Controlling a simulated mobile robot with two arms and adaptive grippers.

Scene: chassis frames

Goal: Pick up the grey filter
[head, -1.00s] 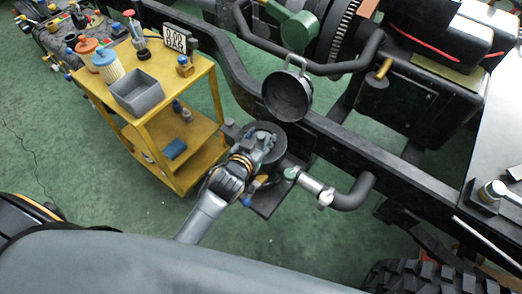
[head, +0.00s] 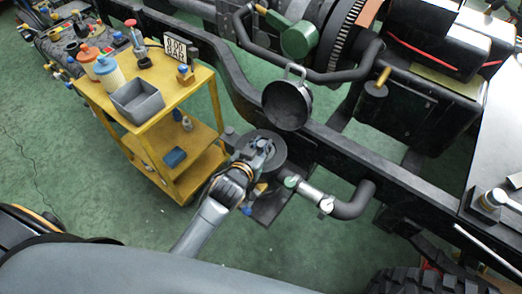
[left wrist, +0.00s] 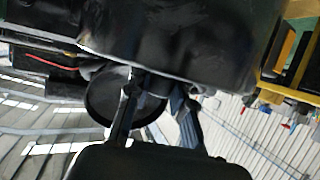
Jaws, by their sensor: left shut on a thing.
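My left gripper (head: 262,146) is at the round black housing (head: 275,157) on the chassis rail, and its arm comes in from the lower left. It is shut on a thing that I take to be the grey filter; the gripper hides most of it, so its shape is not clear. In the left wrist view the fingers (left wrist: 160,88) reach up to a large dark body that fills the top. The housing's round black lid (head: 287,106) stands open behind the gripper. My right gripper is not in view.
A black pipe with a metal clamp (head: 325,204) lies right of the gripper. Green floor is free between the cart and me.

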